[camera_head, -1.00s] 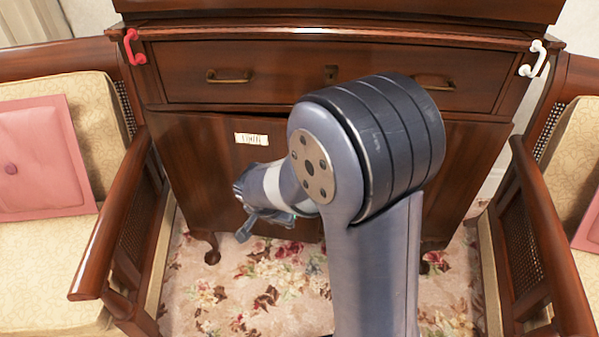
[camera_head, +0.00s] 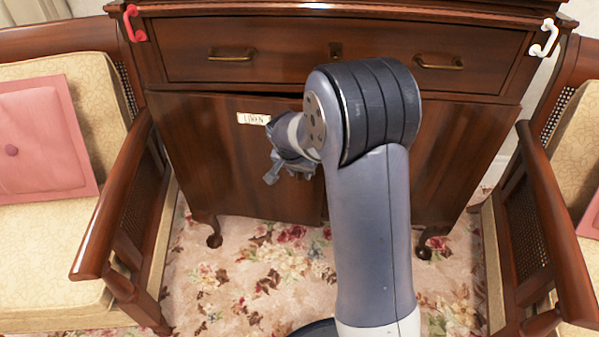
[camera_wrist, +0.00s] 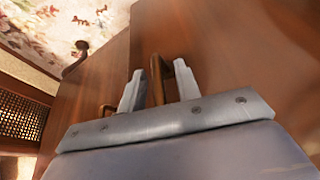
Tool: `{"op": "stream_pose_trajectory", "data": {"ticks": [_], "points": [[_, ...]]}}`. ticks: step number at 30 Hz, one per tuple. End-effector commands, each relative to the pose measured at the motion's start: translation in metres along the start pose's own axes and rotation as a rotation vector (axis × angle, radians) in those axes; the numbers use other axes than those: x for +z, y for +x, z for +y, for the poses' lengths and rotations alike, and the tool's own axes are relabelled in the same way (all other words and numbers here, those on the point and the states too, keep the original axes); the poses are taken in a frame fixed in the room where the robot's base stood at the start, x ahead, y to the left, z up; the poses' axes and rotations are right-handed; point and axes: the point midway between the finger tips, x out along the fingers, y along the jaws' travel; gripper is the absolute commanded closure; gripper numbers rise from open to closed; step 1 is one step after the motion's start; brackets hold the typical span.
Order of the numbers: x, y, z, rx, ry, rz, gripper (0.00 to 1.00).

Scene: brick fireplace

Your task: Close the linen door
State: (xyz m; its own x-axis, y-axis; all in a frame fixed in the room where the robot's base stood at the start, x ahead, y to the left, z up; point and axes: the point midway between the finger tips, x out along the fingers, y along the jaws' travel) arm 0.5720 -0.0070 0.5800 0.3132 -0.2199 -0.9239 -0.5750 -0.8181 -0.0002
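The linen door (camera_head: 215,165) is the left lower door of a dark wooden cabinet, marked by a small white LINEN label (camera_head: 253,118). A dark gap shows along its top edge, so it looks slightly ajar. My gripper (camera_head: 283,175) is low in front of the door's right part, partly hidden by my arm. In the wrist view my gripper (camera_wrist: 159,86) has its two grey fingers spread close to the wooden front. A brown handle (camera_wrist: 157,78) shows between them; I cannot tell whether they touch it.
A drawer (camera_head: 335,62) with brass handles sits above the doors. A red handle (camera_head: 134,22) and a white handle (camera_head: 543,38) are at the upper corners. Armchairs (camera_head: 115,205) (camera_head: 555,225) flank the cabinet.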

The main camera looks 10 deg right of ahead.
Motion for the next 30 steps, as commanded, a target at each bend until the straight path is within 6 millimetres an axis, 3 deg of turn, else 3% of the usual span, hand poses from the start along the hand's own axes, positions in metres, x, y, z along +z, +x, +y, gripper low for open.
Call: {"op": "stream_pose_trajectory", "data": {"ticks": [5, 16, 30], "points": [[0.0000, -0.0003, 0.0000, 0.000, 0.000, 0.000, 0.69], [0.0002, -0.0004, 0.0000, 0.000, 0.000, 0.000, 1.00], [-0.0012, -0.0001, 0.0000, 0.002, 0.000, -0.001, 1.00]]}}
